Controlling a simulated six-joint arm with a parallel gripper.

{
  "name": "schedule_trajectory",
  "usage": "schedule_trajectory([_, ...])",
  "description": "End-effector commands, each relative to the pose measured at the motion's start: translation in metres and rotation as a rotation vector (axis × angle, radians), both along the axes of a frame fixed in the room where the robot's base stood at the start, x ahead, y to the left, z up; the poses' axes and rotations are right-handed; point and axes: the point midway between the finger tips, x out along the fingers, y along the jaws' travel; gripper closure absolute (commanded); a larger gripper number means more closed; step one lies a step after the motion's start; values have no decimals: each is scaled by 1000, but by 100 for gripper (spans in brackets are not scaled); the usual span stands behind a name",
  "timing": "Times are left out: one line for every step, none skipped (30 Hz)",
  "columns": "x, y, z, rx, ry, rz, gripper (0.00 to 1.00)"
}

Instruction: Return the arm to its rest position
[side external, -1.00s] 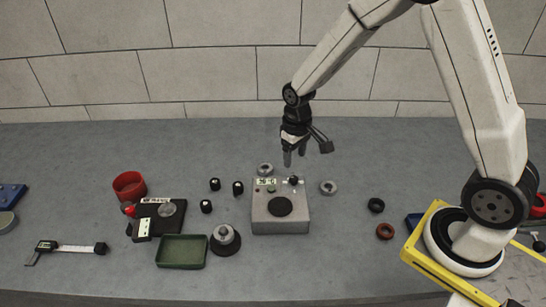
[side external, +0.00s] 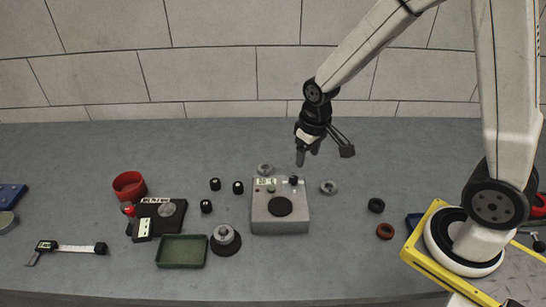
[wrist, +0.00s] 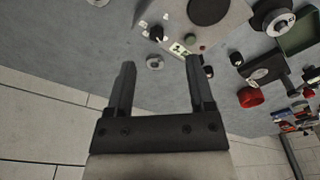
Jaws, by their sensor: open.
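My gripper (side external: 307,158) is open and empty, its fingers pointing down above the back of the grey boxy device. It also shows in the wrist view (wrist: 158,75), with a wide gap between its two fingers and nothing between them. The grey device (side external: 262,222) with a round dark disc on top and a small display stands on the table below and left of my gripper. In the wrist view the device (wrist: 227,32) is at the upper right, apart from the fingers.
Metal rings (side external: 328,188) and small black parts (side external: 238,187) lie around the device. A green tray (side external: 181,264), a red cup (side external: 129,185) and a caliper (side external: 66,248) are to the left. A black ring (side external: 376,205) and a brown ring (side external: 385,231) lie right. The table's back strip is clear.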

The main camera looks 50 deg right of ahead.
Motion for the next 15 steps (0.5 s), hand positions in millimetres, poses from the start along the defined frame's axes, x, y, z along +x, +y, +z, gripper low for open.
schedule_trajectory([-10,2,6,0,-20,0,31])
schedule_trajectory([-16,3,9,0,-29,-1,31])
schedule_trajectory([-23,4,12,1,-44,-2,31])
schedule_trajectory([-29,5,14,1,-53,-3,31])
schedule_trajectory([-34,6,16,1,-62,-3,31])
schedule_trajectory([-41,7,18,1,-75,-4,31])
schedule_trajectory([-47,8,19,1,-83,-5,31])
schedule_trajectory([-51,8,20,2,-91,-5,31])
schedule_trajectory([-57,9,22,3,-102,-5,31])
schedule_trajectory([-61,9,23,3,-108,-6,31])
schedule_trajectory([-65,10,23,3,-114,-6,31])
schedule_trajectory([-69,10,24,4,-122,-7,31])
schedule_trajectory([-71,11,24,4,-126,-8,31])
schedule_trajectory([-74,11,24,4,-128,-8,31])
schedule_trajectory([-76,11,25,4,-132,-9,31])
